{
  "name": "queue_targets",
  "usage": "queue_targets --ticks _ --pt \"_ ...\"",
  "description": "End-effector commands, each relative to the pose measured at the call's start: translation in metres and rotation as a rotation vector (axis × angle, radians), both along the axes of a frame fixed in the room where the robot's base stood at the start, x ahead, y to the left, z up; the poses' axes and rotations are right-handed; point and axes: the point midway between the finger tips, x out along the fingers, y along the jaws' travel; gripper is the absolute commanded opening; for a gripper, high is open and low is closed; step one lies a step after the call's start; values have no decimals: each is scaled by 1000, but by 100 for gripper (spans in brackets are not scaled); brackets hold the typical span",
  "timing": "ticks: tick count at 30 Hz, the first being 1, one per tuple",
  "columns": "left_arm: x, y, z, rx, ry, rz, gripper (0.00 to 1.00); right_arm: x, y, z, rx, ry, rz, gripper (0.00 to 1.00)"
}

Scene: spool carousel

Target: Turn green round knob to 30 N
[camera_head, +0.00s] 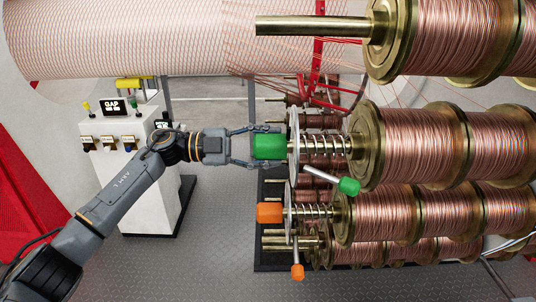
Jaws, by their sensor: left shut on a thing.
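The green round knob (270,146) is on the left end of a spool shaft, in front of a round metal disc and a spring. My left gripper (262,146) comes in from the left and is shut on this knob, with a finger above and a finger below it. A lever with a green grip (348,186) slants down to the right from the same shaft. The disc is seen nearly edge-on, and no force scale can be read. My right gripper is not in view.
An orange knob (269,213) and a lever with an orange grip (297,272) sit just below. Copper wire spools (415,145) fill the right side. A white control cabinet (150,190) stands behind my arm. Grey floor (200,270) is open at lower left.

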Motion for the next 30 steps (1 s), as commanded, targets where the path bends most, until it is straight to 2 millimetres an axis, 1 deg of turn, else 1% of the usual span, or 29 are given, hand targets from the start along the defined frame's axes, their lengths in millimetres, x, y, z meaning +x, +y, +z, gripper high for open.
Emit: queue_targets --ticks 1,3,12,27,28,29,30 --pt "0 0 -2 -1 -30 0 20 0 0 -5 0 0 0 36" --pt "0 0 -1 -1 -67 0 20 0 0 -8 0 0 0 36" --pt "0 0 0 -1 -158 0 20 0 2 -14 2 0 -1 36" --pt "0 0 1 -1 -171 -1 20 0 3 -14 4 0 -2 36" --pt "0 0 1 -1 -171 -1 58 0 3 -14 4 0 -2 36" --pt "0 0 1 -1 -171 -1 64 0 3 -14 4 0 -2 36" --pt "0 0 1 -1 -171 -1 72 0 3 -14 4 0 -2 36"
